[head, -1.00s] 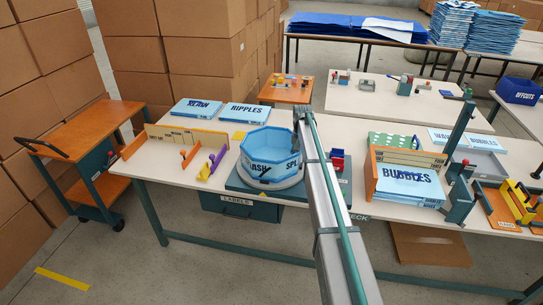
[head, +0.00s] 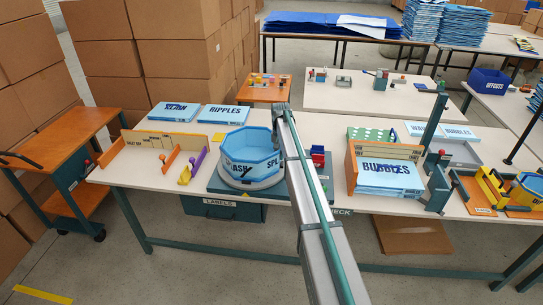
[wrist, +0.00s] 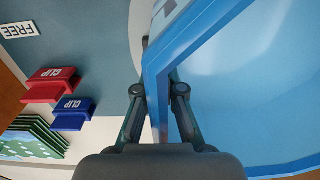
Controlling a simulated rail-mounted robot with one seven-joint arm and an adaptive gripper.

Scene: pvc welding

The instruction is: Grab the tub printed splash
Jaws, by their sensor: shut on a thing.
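The tub printed SPLASH (head: 251,152) is light blue and many-sided. It sits upright on a round grey turntable on a dark teal base (head: 214,186) at the table's front edge. In the wrist view the blue tub wall (wrist: 155,75) runs between the fingers of my gripper (wrist: 161,92), with one finger outside and one inside the tub. The gripper is shut on this wall. In the head view my arm covers the right side of the tub, and the fingertips are hidden.
Red and blue clips (wrist: 55,85) lie beside the gripper in the wrist view. An orange holder with BUBBLES sheets (head: 385,175) stands to the right. Orange and purple fixtures (head: 185,160) stand to the left. RIPPLES sheets (head: 215,117) lie behind.

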